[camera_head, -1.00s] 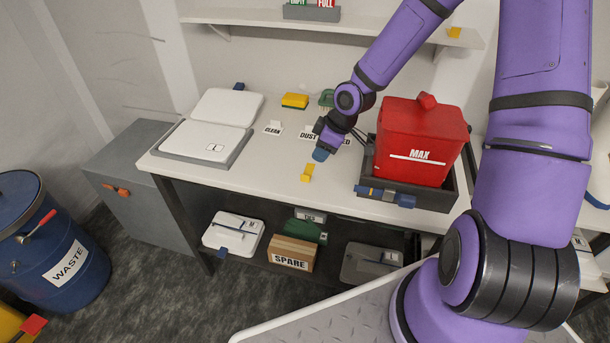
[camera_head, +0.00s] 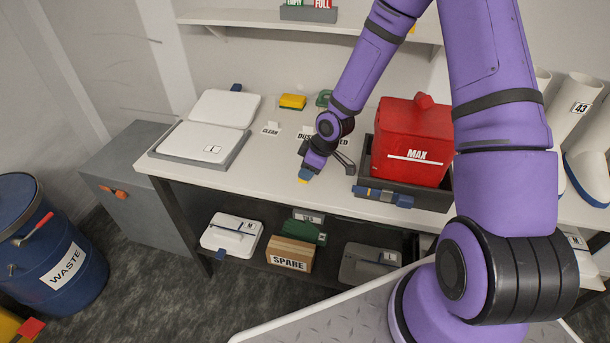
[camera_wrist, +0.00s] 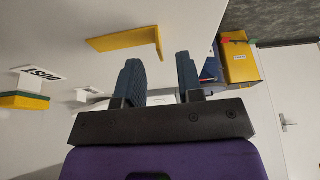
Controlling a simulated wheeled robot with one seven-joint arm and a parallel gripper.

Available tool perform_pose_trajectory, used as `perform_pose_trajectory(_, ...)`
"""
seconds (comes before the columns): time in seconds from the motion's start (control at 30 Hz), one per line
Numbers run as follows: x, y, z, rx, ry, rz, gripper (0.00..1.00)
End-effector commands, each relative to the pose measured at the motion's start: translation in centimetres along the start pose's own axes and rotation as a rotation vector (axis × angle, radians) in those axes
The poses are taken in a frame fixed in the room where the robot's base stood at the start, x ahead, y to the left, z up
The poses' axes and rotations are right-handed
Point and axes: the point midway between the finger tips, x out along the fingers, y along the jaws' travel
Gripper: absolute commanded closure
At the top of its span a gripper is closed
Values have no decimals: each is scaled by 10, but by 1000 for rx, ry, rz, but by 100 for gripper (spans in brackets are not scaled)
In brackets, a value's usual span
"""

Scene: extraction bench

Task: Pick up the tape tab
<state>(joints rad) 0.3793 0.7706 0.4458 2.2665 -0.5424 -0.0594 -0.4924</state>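The yellow tape tab (camera_wrist: 125,40) is an L-shaped piece on the white bench top (camera_head: 235,165), with one end standing up. My gripper also shows in the head view (camera_head: 305,177), low over the bench near the front edge.
A red MAX container (camera_head: 410,135) stands in a dark tray right of my gripper. A white lidded case (camera_head: 195,142) and a yellow-green sponge (camera_head: 292,102) are on the bench to the left and back. Bench between case and gripper is clear.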

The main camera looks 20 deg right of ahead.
Motion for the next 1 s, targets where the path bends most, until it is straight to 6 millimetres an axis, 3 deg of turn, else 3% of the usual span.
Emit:
perform_pose_trajectory(0.2,24,-1,-1,-1,0,-1,66)
perform_pose_trajectory(0.5,27,0,0,0,0,1,66)
perform_pose_trajectory(0.67,27,0,0,0,0,0,100)
perform_pose_trajectory(1.0,26,0,0,0,0,0,100)
